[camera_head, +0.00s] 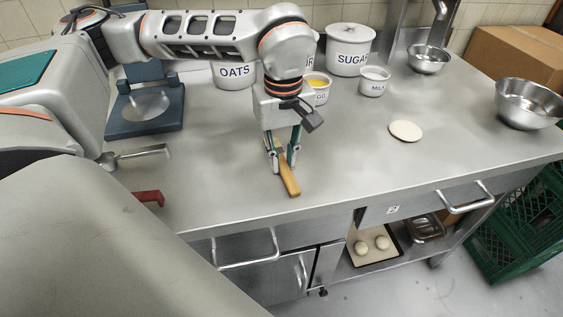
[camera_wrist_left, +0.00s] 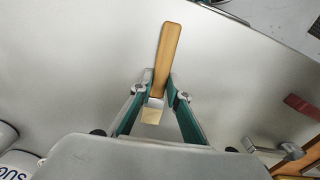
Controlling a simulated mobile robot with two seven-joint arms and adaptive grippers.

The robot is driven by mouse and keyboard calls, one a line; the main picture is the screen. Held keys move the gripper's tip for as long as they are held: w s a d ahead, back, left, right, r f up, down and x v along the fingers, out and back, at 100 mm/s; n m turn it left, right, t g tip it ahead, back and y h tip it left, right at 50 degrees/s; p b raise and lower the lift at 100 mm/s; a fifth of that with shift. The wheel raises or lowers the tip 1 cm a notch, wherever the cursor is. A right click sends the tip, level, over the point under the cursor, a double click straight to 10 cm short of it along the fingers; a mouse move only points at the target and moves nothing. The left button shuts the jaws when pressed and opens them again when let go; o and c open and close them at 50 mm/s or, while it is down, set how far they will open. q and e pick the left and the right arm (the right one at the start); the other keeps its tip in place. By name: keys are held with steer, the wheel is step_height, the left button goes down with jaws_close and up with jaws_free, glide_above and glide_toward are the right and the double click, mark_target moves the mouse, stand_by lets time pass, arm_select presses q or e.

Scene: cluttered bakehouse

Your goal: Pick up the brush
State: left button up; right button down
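The brush (camera_head: 287,178) has a flat wooden handle and lies low at the table top, near the front edge. In the left wrist view its handle (camera_wrist_left: 168,55) points up the picture, with a metal band and a pale bristle end (camera_wrist_left: 151,116) towards the palm. My left gripper (camera_head: 283,166) points down over it. Its two green-padded fingers (camera_wrist_left: 159,82) stand close against both sides of the handle and appear shut on it. In the head view the fingers hide part of the brush. My right gripper is not in view.
Behind stand a sugar canister (camera_head: 349,52), an oats canister (camera_head: 234,76), an egg cup (camera_head: 318,91) and a milk cup (camera_head: 374,82). A dough disc (camera_head: 406,131) and steel bowls (camera_head: 529,101) are right. A blue-grey scale (camera_head: 146,120) and red-handled tool (camera_head: 149,198) are left.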

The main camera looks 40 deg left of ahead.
mark_target(283, 164)
arm_select(q)
steer(key=shift+r, duration=0.1)
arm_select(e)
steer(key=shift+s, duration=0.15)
